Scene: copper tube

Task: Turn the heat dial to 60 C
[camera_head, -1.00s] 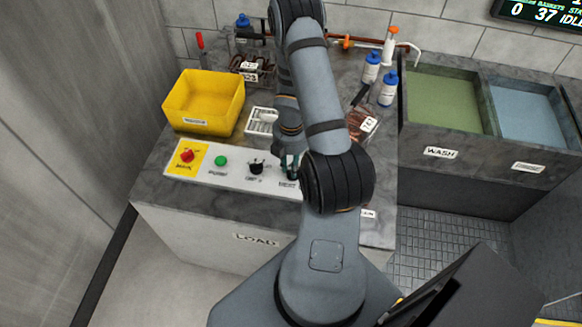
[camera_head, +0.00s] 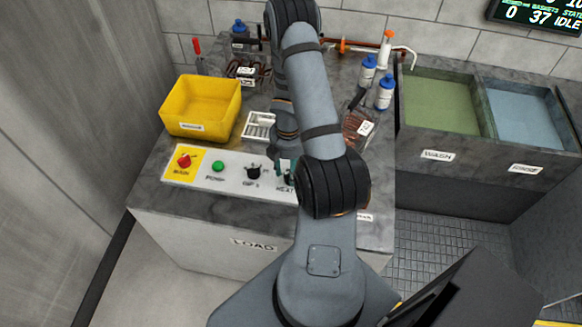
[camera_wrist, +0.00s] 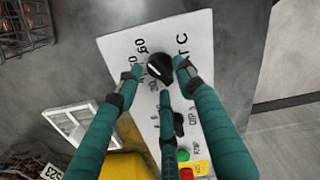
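The heat dial (camera_wrist: 160,67) is a round black knob on the white control panel (camera_wrist: 202,30). In the wrist view, printed numbers including 60 stand by it, and a "C" on its other side. Its pointer setting cannot be read. My gripper (camera_wrist: 157,70) has teal fingers with dark tips around the dial, one tip on each side and a third finger below it in the picture. Small gaps seem to show between tips and knob; contact cannot be made out. In the head view my arm hides most of the gripper and the dial; a bit of teal shows by the HEAT label (camera_head: 285,189).
On the same panel are a black selector knob (camera_head: 253,171), a green button (camera_head: 218,166) and a red main switch (camera_head: 184,160) on yellow. Wash and rinse basins (camera_head: 440,105) lie to the right.

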